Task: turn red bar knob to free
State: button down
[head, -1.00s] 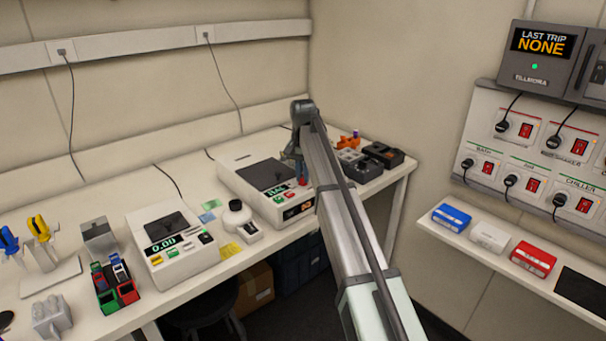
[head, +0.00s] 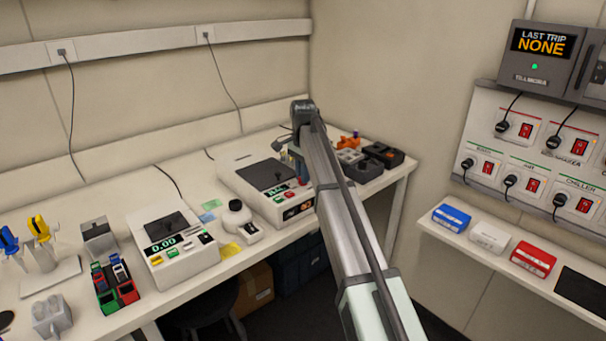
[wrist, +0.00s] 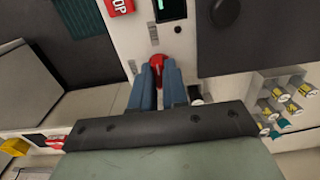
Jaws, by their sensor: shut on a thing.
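The red bar knob (wrist: 156,61) is on the pale front panel of a machine in the wrist view. My gripper (wrist: 157,76) has its two blue fingers closed around the knob from both sides. Only the knob's far rounded end shows past the fingertips, so its pointing direction and any marks under it are hidden. In the head view the machine (head: 234,172) is a white box with a dark top plate. My gripper is at its right front end there, largely covered by my arm, and the knob cannot be made out.
A red STOP label (wrist: 120,7) and a small dark display (wrist: 171,9) are near the knob. Grey and black boxes (head: 383,155) stand right of the machine. A small white device with a round knob (head: 236,213) and a scale (head: 172,245) stand left.

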dwell(0.4)
jog(key=c, duration=1.1)
grip_release()
jog(key=shift+c, duration=0.2)
jog(key=shift+r, duration=0.15)
notch_tip(320, 180, up, 14)
jog(key=shift+f, duration=0.25)
